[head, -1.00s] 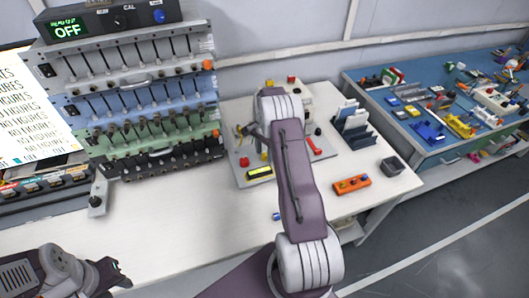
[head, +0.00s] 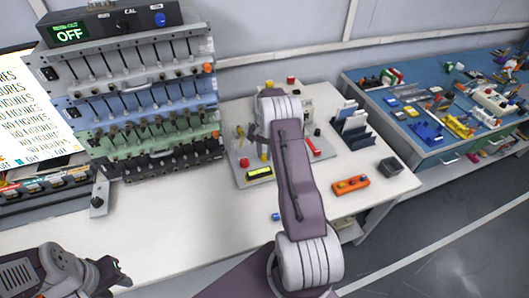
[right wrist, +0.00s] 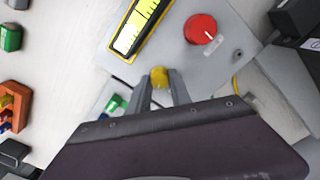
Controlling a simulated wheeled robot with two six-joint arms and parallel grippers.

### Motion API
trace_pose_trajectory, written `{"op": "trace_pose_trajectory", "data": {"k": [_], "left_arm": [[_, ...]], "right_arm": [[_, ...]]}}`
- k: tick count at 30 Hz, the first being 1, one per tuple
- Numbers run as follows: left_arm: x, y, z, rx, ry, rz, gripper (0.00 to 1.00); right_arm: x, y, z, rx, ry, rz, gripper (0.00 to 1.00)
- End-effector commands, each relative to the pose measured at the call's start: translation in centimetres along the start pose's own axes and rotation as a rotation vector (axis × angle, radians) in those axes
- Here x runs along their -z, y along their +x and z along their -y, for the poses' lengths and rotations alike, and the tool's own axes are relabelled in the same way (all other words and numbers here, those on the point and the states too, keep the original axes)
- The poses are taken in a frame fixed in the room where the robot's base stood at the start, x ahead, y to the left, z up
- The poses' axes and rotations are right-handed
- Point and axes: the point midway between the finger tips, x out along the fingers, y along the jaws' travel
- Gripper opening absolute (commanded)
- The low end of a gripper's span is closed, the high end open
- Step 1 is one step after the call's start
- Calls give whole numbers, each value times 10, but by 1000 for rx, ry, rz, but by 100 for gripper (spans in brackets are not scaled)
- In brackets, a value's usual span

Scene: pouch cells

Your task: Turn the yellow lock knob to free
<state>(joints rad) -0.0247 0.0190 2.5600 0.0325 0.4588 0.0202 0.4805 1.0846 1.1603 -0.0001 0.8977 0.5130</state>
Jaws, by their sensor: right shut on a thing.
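The yellow lock knob (right wrist: 160,77) sits on a grey panel (right wrist: 208,72) in the right wrist view. My right gripper (right wrist: 161,88) is closed around it, one finger on each side. The knob's pointing direction is hard to make out. In the head view the right gripper is over the panel (head: 243,181), mostly hidden behind my own arm. My left gripper (head: 119,274) is at the lower left in the head view, away from the panel; its jaw opening is unclear.
On the panel are a yellow-framed display (right wrist: 138,26) and a red knob (right wrist: 202,28). An orange box (head: 351,184), a dark tray (head: 390,167) and a card rack (head: 354,132) stand to the right. The white table (head: 170,215) is mostly clear in front.

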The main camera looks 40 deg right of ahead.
Motion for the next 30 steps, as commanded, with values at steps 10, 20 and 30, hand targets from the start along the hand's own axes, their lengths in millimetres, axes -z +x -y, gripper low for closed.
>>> {"op": "trace_pose_trajectory", "data": {"k": [10,20,30], "left_arm": [[1,-7,0,0,0,0,36],[1,-10,0,0,0,0,36],[1,-11,0,0,0,0,36]], "right_arm": [[0,-2,0,1,-325,-2,0],[1,-2,1,1,-633,-3,0],[1,-2,1,0,-879,-5,0]]}}
